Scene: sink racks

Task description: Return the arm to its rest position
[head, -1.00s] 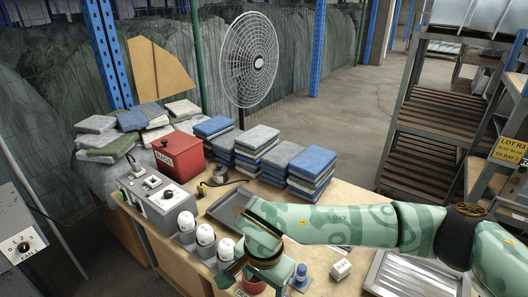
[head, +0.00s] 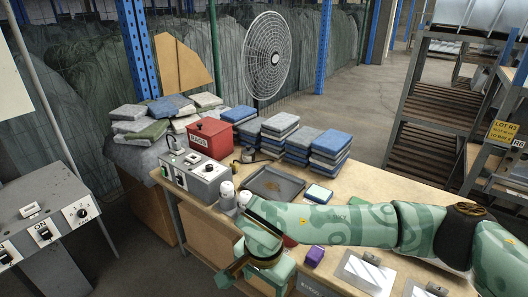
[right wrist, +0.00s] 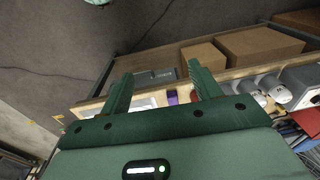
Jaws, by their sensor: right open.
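My right arm (head: 330,222), with a pale green patterned cover, reaches in from the right over the front of the wooden table (head: 392,192). Its green gripper (head: 240,268) is at the table's front edge in the head view, partly hidden by its own wrist. In the right wrist view the two green fingers of the gripper (right wrist: 158,82) are spread apart with nothing held between them. A purple block (right wrist: 172,97) shows beyond them, apart from the fingers. My left gripper is not in view.
A grey tray (head: 272,182), a red tin (head: 210,138), a control box (head: 197,177) and folded cloth stacks (head: 328,148) stand on the table. White-capped jars (head: 227,194) are close to my right arm. A switch cabinet (head: 45,225) is at left, shelving (head: 440,105) at right.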

